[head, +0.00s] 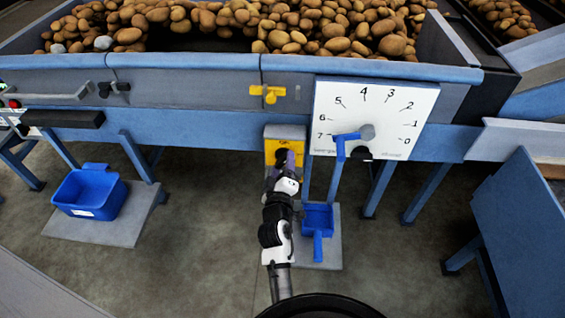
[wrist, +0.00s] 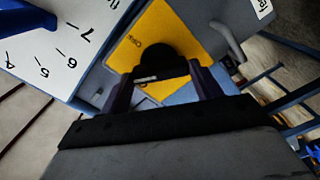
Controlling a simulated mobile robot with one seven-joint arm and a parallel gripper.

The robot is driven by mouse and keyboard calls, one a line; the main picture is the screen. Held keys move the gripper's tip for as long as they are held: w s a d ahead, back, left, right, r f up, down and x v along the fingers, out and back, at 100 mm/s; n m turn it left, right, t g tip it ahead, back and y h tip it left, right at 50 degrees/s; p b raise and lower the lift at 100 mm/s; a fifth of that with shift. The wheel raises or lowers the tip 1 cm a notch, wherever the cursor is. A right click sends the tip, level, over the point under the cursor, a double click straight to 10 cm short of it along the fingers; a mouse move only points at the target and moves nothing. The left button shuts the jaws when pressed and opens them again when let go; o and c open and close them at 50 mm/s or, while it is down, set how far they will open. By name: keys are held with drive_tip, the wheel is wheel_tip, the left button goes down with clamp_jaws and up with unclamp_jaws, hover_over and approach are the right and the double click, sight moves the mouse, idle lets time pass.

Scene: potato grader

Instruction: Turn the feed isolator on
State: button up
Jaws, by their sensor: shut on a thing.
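The feed isolator is a yellow plate (head: 285,132) with a black rotary knob under the blue frame of the grader. In the wrist view the yellow plate (wrist: 180,35) fills the upper middle, with the black knob (wrist: 160,60) at its centre. A pale bar marks the knob's near side. In the head view my gripper (head: 284,168) covers most of the knob.
A white dial board (head: 385,95) with a blue pointer (head: 345,142) stands just right of the isolator. A yellow valve handle (head: 268,93) is above it. Potatoes (head: 335,28) fill the hopper.

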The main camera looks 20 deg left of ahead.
drive_tip(key=n+p, duration=0.2)
drive_tip(key=n, duration=0.4)
drive_tip(key=shift+r+p, duration=0.15)
drive_tip(key=shift+p, duration=0.2)
drive_tip(key=shift+n, duration=0.3)
drive_tip(key=o, duration=1)
drive_tip(key=shift+s+f, duration=0.15)
drive_tip(key=shift+f, duration=0.05)
